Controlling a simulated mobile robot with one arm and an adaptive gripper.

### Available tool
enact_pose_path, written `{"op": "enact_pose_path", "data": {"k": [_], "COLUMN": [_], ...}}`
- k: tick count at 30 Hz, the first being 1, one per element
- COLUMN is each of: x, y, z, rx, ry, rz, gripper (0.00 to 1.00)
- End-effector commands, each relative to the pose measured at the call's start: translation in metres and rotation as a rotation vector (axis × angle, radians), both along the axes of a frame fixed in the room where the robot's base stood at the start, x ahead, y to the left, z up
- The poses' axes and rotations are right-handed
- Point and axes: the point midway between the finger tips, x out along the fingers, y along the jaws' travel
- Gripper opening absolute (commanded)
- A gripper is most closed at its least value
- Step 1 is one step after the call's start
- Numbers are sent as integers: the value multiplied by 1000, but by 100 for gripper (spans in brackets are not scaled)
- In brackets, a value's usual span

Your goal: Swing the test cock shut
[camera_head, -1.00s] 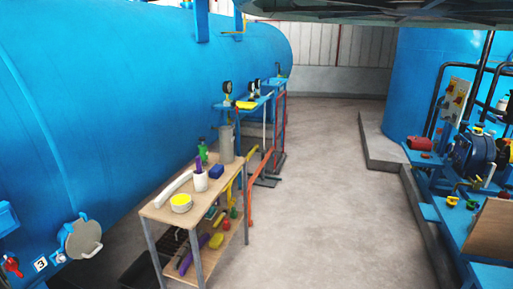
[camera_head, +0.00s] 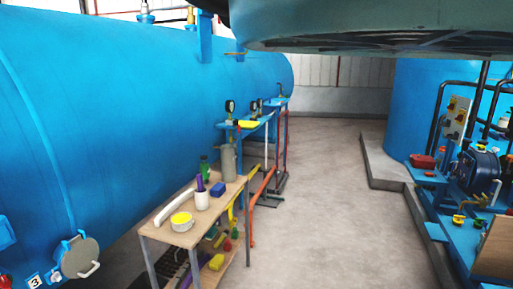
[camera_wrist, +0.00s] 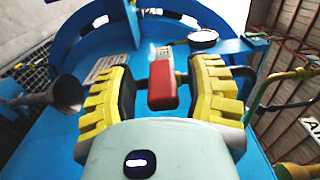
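In the wrist view my gripper (camera_wrist: 160,88) shows two yellow ribbed fingers spread apart. A red block-like handle (camera_wrist: 163,85) stands in the space between them, with a gap visible on each side. It may be the test cock's lever; its lower part is hidden behind my gripper's pale body, and I cannot tell its depth. In the head view, a small red piece (camera_head: 5,281) is cut off at the lower left edge, beside the label "3" on the blue vessel. My gripper's fingers do not show in the head view.
The blue vessel (camera_head: 110,130) fills the left. A wooden-topped bench (camera_head: 205,222) with bottles and a tape roll stands beside it. Pump equipment (camera_head: 478,170) is at right. The floor (camera_head: 330,200) between is clear. A dark rounded underside (camera_head: 370,30) hangs across the top.

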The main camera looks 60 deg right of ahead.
Motion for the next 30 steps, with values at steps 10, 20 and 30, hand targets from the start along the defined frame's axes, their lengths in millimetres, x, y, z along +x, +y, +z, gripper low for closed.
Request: {"op": "enact_pose_path", "data": {"k": [10, 20, 30], "x": [1, 1, 0], "y": [-1, -1, 0], "z": [5, 63, 100], "rx": [2, 3, 2], "ry": [-2, -5, -3], "rz": [-2, -1, 0], "gripper": [55, 55, 55]}}
